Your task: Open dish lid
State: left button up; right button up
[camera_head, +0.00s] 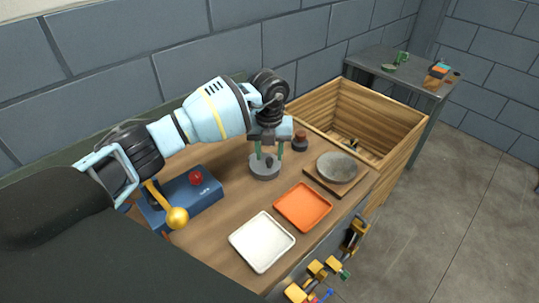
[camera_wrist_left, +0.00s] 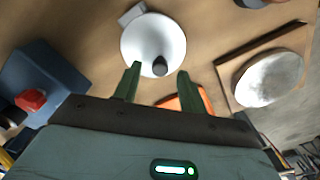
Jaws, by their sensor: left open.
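The dish lid (camera_head: 265,170) is a round grey disc with a dark knob in its middle, on the wooden table. In the left wrist view the lid (camera_wrist_left: 140,45) looks pale, with its dark knob (camera_wrist_left: 160,66) upright near the lower rim. My left gripper (camera_head: 267,152) is above the lid, fingers pointing down. Its two green fingers (camera_wrist_left: 156,82) are open and apart, with the knob showing between and just beyond their tips. I cannot tell whether they touch it. Whatever lies under the lid is hidden. My right gripper does not show.
A blue box with a red button (camera_head: 197,178) stands left of the lid. A white tray (camera_head: 262,242) and an orange tray (camera_head: 303,207) lie in front. A grey round plate (camera_head: 337,167) sits on a board at right. A wooden crate (camera_head: 400,150) stands behind it.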

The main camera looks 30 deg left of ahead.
pick_arm(q)
jog(key=shift+f, duration=0.8)
jog(key=shift+c, duration=0.3)
grip_shut()
